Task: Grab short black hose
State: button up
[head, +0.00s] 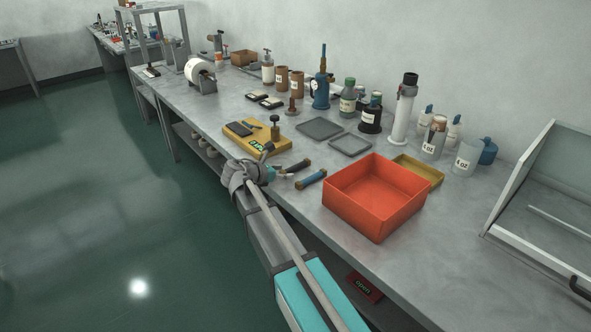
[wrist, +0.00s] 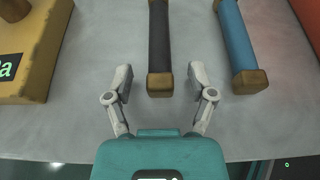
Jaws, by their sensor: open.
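The short black hose (wrist: 159,45) has tan end fittings and lies on the grey bench, pointing away from me in the wrist view. In the head view the black hose (head: 297,166) lies just past my gripper. My gripper (wrist: 158,78) is open and empty, its two fingertips on either side of the hose's near end fitting in the picture. I cannot tell whether they are at the hose's height. In the head view my gripper (head: 275,172) is at the bench's front edge, partly hidden by my arm.
A blue hose (wrist: 235,45) with tan ends lies close to the right of the black one. A yellow fixture (wrist: 40,50) is on the left. An orange bin (head: 372,203) stands further right, with grey trays (head: 319,128) behind. Bench around the hoses is bare.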

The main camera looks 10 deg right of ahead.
grip_shut()
dwell(0.4)
jog(key=shift+r, duration=0.1)
notch_tip(320, 180, up, 3)
jog(key=p, duration=0.3)
jog(key=s+d+r+p, duration=0.1)
jog(key=s+r+p, duration=0.8)
jog(key=s, duration=0.5)
jog(key=shift+r+p, duration=0.4)
jog(key=shift+p, duration=0.1)
